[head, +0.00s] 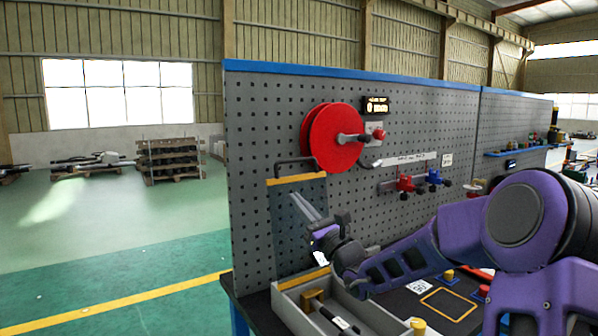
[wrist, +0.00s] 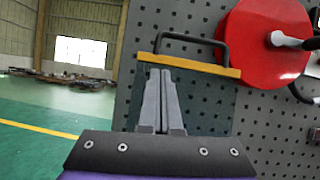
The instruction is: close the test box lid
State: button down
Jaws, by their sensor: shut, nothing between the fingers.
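The test box (head: 376,318) is a grey open-topped box on the dark bench, with a yellow strip along its back edge. Its lid (head: 284,215) is a see-through dark panel standing raised near the pegboard, with a yellow top edge and a dark handle. The lid also shows in the wrist view (wrist: 218,108), with its handle (wrist: 190,38) above the yellow edge. My gripper (head: 297,197) is shut and empty, its fingers pointing up in front of the lid panel. In the wrist view the closed fingers (wrist: 161,75) overlap the panel below the yellow edge; I cannot tell whether they touch it.
A red reel (head: 332,138) and red and blue valves (head: 405,183) are mounted on the grey pegboard (head: 262,110). A yellow-topped knob (head: 417,325) stands at the box's right. Open green floor lies left.

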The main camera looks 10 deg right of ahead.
jog(key=w+a+r+m+t+h, duration=0.1)
jog(key=w+r+m, duration=0.1)
jog(key=w+r, duration=0.4)
jog(key=shift+w, duration=1.1)
jog(key=shift+s, duration=0.1)
